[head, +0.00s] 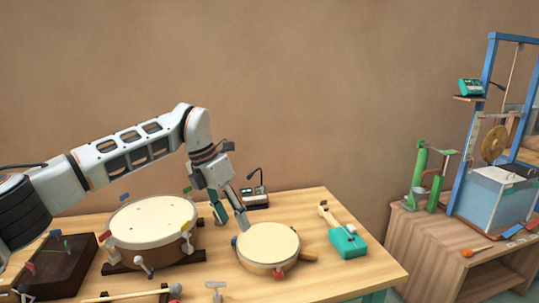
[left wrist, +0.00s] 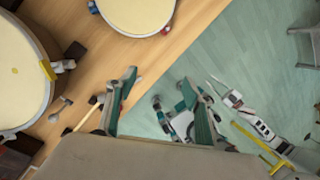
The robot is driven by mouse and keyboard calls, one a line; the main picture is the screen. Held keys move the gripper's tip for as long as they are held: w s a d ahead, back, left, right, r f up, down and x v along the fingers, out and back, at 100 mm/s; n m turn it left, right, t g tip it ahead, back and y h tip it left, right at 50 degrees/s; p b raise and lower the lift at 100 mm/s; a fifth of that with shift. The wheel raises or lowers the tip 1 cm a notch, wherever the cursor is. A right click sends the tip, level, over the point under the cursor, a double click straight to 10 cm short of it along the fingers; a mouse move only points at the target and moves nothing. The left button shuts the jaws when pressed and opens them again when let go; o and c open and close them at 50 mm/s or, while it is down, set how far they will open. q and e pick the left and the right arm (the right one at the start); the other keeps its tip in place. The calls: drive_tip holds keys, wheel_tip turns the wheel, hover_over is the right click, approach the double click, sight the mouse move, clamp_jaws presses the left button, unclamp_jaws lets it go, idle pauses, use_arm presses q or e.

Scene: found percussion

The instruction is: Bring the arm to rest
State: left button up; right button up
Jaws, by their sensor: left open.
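My left arm reaches in from the left over the drum table. My left gripper (head: 230,221) hangs pointing down, between the large drum (head: 150,220) and the smaller round drum (head: 268,243) in the head view. Its fingertips appear close to the smaller drum's left rim; I cannot tell whether they touch it. In the left wrist view the gripper (left wrist: 164,92) has its fingers spread with nothing between them. The large drum (left wrist: 15,85) is at the left there and the smaller drum (left wrist: 138,12) at the top. My right gripper is not recognisable in either view.
The wooden table (head: 340,283) also bears a green-bodied instrument (head: 347,241), a small dark device (head: 256,197), a dark box (head: 58,268) and a mallet (head: 140,294). A cabinet (head: 440,235) with a blue-framed apparatus stands right, beyond a gap. Air above the table's right side is clear.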

use_arm(q)
drive_tip(key=s+d+f+n+g+h, duration=0.1)
drive_tip(key=s+d+f+n+h, duration=0.25)
drive_tip(key=s+d+h, duration=0.6)
drive_tip(key=s+d+f+n+h, duration=0.35)
drive_tip(key=s+d+h, duration=0.3)
drive_tip(key=d, duration=0.65)
drive_tip(key=a+f+n+t+y, duration=0.8)
drive_tip(key=a+f+n+t, duration=0.65)
drive_tip(key=n, duration=0.85)
drive_tip(key=s+a+f+n+g+y, duration=0.3)
drive_tip(key=s+a+f+n+y, duration=0.6)
drive_tip(key=s+a+f, duration=0.8)
wheel_tip(320, 180, down, 3)
drive_tip(key=shift+s+a+r+n, duration=0.2)
drive_tip(key=shift+s+a+n, duration=0.25)
drive_tip(key=shift+a, duration=0.35)
